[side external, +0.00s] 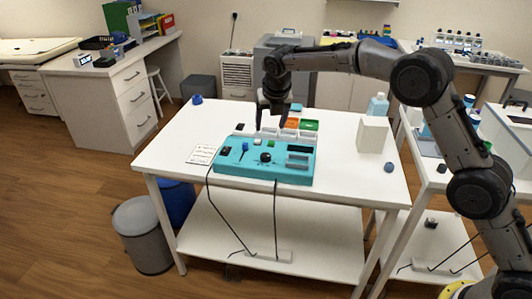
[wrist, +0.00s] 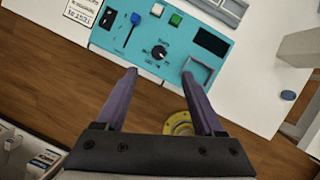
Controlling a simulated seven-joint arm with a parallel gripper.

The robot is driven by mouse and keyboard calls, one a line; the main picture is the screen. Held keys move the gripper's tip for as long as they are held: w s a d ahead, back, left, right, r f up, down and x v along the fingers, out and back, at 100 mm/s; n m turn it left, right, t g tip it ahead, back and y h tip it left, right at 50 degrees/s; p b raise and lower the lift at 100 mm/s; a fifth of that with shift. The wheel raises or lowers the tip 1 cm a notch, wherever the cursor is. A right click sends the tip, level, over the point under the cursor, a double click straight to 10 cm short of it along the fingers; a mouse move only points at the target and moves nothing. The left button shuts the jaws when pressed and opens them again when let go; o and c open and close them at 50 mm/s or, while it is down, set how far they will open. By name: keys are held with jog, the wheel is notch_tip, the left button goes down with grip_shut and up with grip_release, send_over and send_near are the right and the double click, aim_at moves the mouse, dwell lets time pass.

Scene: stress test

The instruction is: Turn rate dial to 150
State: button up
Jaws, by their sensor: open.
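A teal control panel (side external: 236,166) lies on the white table. It also fills the upper part of the wrist view (wrist: 113,41). A round black dial (wrist: 158,52) with printed marks around it sits near the panel's front edge; it also shows in the side view (side external: 265,158). The marks are too small to read. My gripper (side external: 271,127) is above the panel, apart from the dial. In the wrist view its two fingers (wrist: 158,73) are spread wide and empty, with the dial beyond the tips, between them.
The panel also carries a blue slider (wrist: 134,20), a black switch (wrist: 108,18), a white button (wrist: 157,10), a green button (wrist: 176,19) and a dark display (wrist: 210,42). Coloured bins (side external: 309,125) stand behind it. A white box (side external: 372,135) stands right; a printed card (side external: 202,154) lies left.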

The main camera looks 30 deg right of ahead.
aim_at(266, 155)
jog(key=x, duration=1)
jog(key=s+x, duration=0.1)
jog(key=x, duration=0.4)
jog(key=shift+a+f, duration=0.2)
jog(key=shift+a, duration=0.15)
grip_shut()
